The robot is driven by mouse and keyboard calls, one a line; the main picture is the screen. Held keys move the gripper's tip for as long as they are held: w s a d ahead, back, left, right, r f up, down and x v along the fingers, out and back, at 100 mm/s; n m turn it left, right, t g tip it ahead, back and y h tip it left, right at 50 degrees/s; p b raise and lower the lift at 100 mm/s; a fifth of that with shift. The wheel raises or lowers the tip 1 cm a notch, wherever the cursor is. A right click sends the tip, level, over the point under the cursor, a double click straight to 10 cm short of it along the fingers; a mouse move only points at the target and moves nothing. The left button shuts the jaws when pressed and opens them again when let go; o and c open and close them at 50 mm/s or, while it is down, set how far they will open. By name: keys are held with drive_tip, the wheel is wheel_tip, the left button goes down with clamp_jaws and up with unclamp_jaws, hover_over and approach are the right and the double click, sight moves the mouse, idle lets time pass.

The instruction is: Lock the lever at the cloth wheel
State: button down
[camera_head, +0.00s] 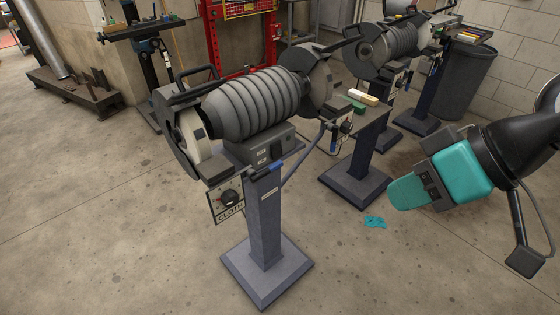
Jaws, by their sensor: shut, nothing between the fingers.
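The near grinder (255,105) stands on a blue-grey pedestal, with a pale wheel (192,138) inside a dark guard at its left end. Below that wheel hangs a switch plate marked CLOTH (231,213), with a dark red-and-black rotary knob (230,199) on it. A short blue-ended bar (272,168) sits beside the plate, near the top of the pedestal; I cannot tell which part is the lever or its setting. My gripper (402,192), teal and black, is at the right, shut and empty, well apart from the CLOTH plate.
A second plate (340,126) with a blue handle hangs at the grinder's right end, near a small shelf (365,117). More grinders stand behind. A dark bin (466,85) is at the back right. The front floor is clear.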

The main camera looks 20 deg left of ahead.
drive_tip(key=w+a+f+n+t+y+p, duration=0.1)
drive_tip(key=w+a+f+t+y+p, duration=0.2)
drive_tip(key=w+a+f+t, duration=0.3)
drive_tip(key=shift+w+a+f+n+y, duration=0.3)
drive_tip(key=shift+w+a+f+y, duration=0.75)
drive_tip(key=shift+w+a, duration=1.85)
drive_tip(key=shift+w+f+h, duration=0.1)
drive_tip(key=shift+f+h, duration=0.2)
drive_tip(key=shift+h, duration=0.15)
drive_tip(key=p, duration=0.4)
hover_over(282, 165)
drive_tip(key=s+d, duration=0.3)
drive_tip(key=s, duration=0.1)
wheel_tip(282, 165, down, 3)
drive_tip(key=shift+w+a+f+p, duration=0.3)
drive_tip(key=shift+a+f, duration=0.1)
drive_tip(key=shift+f, duration=0.35)
drive_tip(key=shift+w+a+f+p, duration=0.3)
drive_tip(key=shift+w+a+f, duration=0.05)
drive_tip(key=shift+f, duration=0.4)
drive_tip(key=shift+w+a+f+p, duration=0.3)
drive_tip(key=shift+a+f, duration=0.1)
drive_tip(key=shift+f, duration=0.35)
drive_tip(key=shift+f, duration=0.1)
drive_tip(key=shift+w+f+b, duration=0.1)
drive_tip(key=shift+f+b, duration=0.05)
drive_tip(key=shift+b, duration=0.55)
